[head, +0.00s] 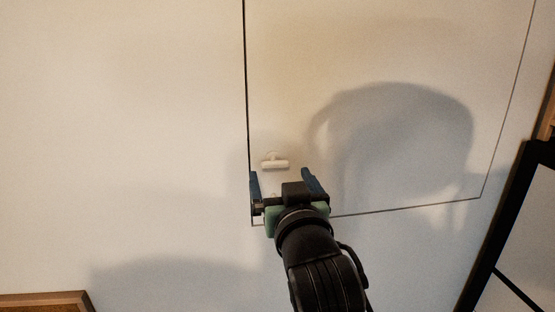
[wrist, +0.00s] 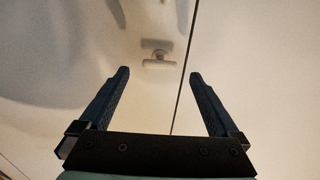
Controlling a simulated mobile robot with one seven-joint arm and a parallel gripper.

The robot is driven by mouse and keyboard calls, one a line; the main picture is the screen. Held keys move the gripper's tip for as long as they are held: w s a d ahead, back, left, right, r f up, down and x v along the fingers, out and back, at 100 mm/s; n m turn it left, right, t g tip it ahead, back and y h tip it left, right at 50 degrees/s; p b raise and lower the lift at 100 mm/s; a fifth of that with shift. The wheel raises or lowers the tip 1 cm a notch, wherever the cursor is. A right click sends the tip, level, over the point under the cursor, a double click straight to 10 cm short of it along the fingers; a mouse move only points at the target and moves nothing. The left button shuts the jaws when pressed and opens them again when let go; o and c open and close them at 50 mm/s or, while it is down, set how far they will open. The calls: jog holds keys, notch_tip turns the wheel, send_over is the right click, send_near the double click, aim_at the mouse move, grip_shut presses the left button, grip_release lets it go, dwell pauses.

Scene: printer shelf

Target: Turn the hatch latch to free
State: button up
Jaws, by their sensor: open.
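The hatch (head: 380,60) is a pale panel outlined by dark seams, flush with the white surface around it. The latch (head: 275,164) is a small white T-shaped handle near the hatch's lower left corner. Its bar lies nearly level in the head view. It also shows in the wrist view (wrist: 158,61), just beside the seam. My gripper (head: 281,175) is open, with its two blue fingers apart and nothing between them. In the wrist view my gripper (wrist: 157,75) has the latch ahead of its fingertips, roughly centred between them. I see no contact with the latch.
A black-framed dark-seamed panel (head: 515,230) stands at the lower right. A wooden-edged item (head: 45,300) shows at the lower left. The white surface left of the hatch is bare. Shadows of my arm fall on the hatch.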

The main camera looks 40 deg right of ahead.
aim_at(276, 166)
jog(key=shift+p+x, duration=0.6)
jog(key=shift+x, duration=1.35)
jog(key=c, duration=1.4)
jog(key=shift+o, duration=0.2)
